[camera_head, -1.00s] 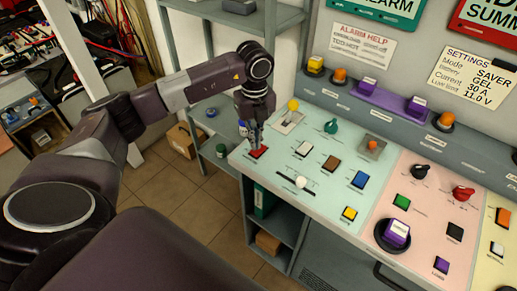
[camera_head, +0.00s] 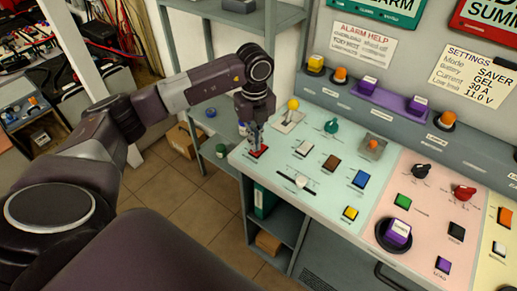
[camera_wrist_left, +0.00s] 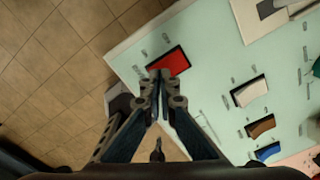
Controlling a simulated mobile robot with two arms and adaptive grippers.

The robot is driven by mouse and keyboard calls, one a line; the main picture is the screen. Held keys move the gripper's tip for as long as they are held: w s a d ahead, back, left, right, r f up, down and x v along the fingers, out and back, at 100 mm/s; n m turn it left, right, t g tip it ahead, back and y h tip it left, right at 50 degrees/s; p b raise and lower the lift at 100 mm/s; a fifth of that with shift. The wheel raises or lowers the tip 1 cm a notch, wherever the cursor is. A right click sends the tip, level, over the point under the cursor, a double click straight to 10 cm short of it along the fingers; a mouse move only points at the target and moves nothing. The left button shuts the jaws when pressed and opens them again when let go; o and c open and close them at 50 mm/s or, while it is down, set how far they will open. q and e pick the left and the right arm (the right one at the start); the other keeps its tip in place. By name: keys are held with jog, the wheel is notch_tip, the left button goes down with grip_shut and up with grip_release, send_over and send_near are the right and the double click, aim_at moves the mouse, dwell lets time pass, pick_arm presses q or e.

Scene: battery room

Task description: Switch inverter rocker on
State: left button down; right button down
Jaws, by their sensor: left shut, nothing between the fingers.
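A red rocker switch (camera_head: 258,152) sits at the left end of the light green panel section (camera_head: 330,160); it also shows in the left wrist view (camera_wrist_left: 170,61). My left gripper (camera_head: 256,146) points down at it. In the left wrist view the shut, empty fingertips (camera_wrist_left: 158,74) overlap the near edge of the red rocker. I cannot tell whether they touch it. Which rocker is the inverter's I cannot tell, as the labels are too small to read. White (camera_head: 304,148), brown (camera_head: 332,163) and blue (camera_head: 360,179) rockers sit to the right. My right gripper is not in view.
A yellow-knobbed lever (camera_head: 293,104) stands just right of my left gripper. A white slider knob (camera_head: 300,182) and a teal knob (camera_head: 331,126) are nearby. Grey shelves (camera_head: 222,152) stand left of the console. Tiled floor (camera_head: 190,205) is open in front.

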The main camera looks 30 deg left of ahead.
pick_arm(q)
jog(key=shift+f+b, duration=0.4)
jog(key=shift+f, duration=0.25)
jog(key=shift+r, duration=0.1)
jog(key=shift+r+p, duration=2.45)
jog(key=shift+r, duration=1.05)
jog(key=shift+f, duration=0.1)
